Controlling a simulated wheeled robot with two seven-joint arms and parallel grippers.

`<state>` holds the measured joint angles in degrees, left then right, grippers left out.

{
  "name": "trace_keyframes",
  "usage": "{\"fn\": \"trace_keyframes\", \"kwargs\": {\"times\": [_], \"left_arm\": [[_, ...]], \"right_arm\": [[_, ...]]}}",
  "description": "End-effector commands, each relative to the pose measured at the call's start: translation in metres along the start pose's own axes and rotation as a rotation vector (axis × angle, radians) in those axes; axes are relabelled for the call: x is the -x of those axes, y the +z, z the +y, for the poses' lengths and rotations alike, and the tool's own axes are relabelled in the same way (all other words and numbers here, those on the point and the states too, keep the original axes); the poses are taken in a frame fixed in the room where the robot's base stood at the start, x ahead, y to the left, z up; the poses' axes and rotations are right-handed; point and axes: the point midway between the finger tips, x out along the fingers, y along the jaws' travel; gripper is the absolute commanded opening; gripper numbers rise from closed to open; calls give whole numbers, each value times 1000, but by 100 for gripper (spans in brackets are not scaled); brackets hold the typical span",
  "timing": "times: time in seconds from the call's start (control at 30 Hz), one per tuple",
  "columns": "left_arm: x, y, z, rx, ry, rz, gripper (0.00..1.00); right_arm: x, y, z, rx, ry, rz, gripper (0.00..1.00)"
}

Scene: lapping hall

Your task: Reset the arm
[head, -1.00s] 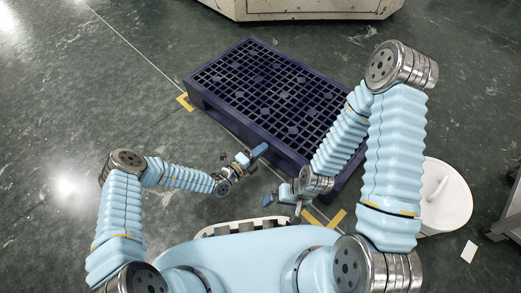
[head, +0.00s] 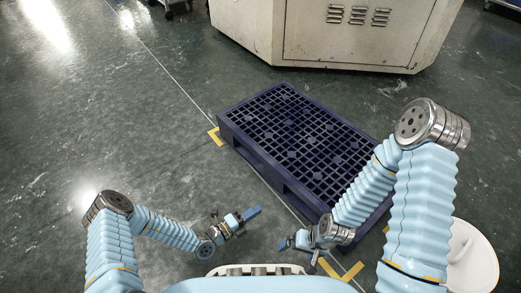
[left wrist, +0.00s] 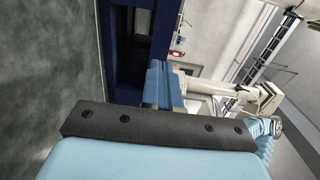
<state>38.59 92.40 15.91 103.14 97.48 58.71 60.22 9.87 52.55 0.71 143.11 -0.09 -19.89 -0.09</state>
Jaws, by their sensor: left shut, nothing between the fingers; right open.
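My left gripper (head: 250,213) is shut and empty, held low in front of the pallet's near left side in the head view. Its blue fingers (left wrist: 158,85) lie together in the left wrist view. My right gripper (head: 286,243) is open near the pallet's near end, its fingers pointing left. Both arms are bent; the right elbow (head: 430,125) is raised high and out to the right, and its forearm hides part of the pallet.
An empty dark blue grid pallet (head: 300,135) lies on the floor between yellow corner marks (head: 215,136). A large beige machine (head: 340,32) stands behind it. A white round object (head: 472,262) is at the lower right. The floor at left is clear.

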Motion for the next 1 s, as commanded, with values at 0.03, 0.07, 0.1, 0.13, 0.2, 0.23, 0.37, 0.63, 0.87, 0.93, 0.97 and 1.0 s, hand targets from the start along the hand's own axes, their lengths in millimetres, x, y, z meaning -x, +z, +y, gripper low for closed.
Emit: {"fn": "trace_keyframes", "kwargs": {"times": [0.03, 0.07, 0.1, 0.13, 0.2, 0.23, 0.37, 0.63, 0.87, 0.93, 0.97, 1.0], "left_arm": [[0, 0, 0, 0, 0, 0, 0], [0, 0, 0, 0, 0, 0, 0], [0, 0, 0, -1, 0, 1, 0], [0, -1, 0, -5, 1, 6, 0], [0, -10, -3, -44, 13, 55, 0], [1, -18, -6, -79, 21, 97, 0], [23, -81, -18, -428, 81, 479, 0], [157, -114, -3, -1680, -55, 1482, 0], [182, -71, -21, -2492, -445, 1860, 0], [177, -62, -33, 2343, 505, -1643, 0], [175, -60, -45, 2302, 521, -1583, 0], [176, -61, -64, 2317, 519, -1603, 0]], "right_arm": [[0, 0, 0, 0, 0, 0, 100], [0, 0, 0, 0, 0, 0, 100], [0, 0, 0, 0, 0, 0, 100], [0, 0, 0, 0, 0, 0, 100], [1, 0, 0, 0, 0, 0, 100], [2, 0, -1, 0, 0, 0, 100], [7, 0, -3, 0, 0, 0, 100], [8, 0, -3, 0, 0, 0, 100], [0, 0, 0, 0, 0, 0, 100], [-2, 0, 1, 0, 0, 0, 100], [5, 0, -2, -1, 0, -1, 100], [25, 0, -10, 1, 0, -1, 100]]}}
